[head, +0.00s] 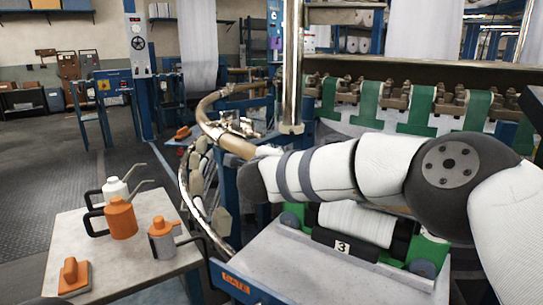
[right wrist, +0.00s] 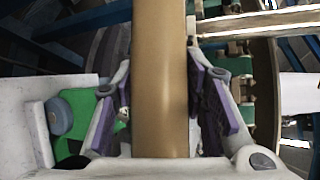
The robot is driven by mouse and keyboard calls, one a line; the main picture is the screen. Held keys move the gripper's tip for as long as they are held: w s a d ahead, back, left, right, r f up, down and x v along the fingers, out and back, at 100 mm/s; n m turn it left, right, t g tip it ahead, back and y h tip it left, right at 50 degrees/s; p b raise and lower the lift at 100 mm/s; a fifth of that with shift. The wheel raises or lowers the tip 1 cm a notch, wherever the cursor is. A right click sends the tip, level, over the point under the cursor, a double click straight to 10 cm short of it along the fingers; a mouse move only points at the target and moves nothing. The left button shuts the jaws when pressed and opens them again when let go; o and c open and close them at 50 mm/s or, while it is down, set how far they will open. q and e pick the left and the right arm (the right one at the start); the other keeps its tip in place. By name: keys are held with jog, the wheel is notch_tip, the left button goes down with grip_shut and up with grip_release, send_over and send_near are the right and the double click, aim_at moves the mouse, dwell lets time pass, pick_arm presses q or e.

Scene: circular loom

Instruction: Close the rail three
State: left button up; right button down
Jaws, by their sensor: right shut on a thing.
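A tan curved rail (head: 236,144) arcs round the left side of the loom, beside the upright chrome pole. My right arm comes in from the right, and my right gripper (head: 264,151) is at the near end of this rail. In the right wrist view the tan rail (right wrist: 160,80) runs lengthwise between the purple-padded fingers of my right gripper (right wrist: 162,95), which is shut on it. A number 3 plate (head: 342,246) sits on the unit below my arm. My arm hides part of the loom behind it.
A grey platform (head: 325,268) stands in front of the loom. Open floor (head: 45,165) lies at the left.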

jog(key=shift+s+f, duration=0.15)
jog(key=shift+f, duration=0.65)
jog(key=c, duration=1)
grip_release()
jog(key=shift+r, duration=0.1)
jog(key=shift+r, duration=0.2)
jog(key=shift+r, duration=0.1)
jog(key=v, duration=1.1)
jog(key=shift+s+r, duration=0.1)
jog(key=shift+s, duration=0.2)
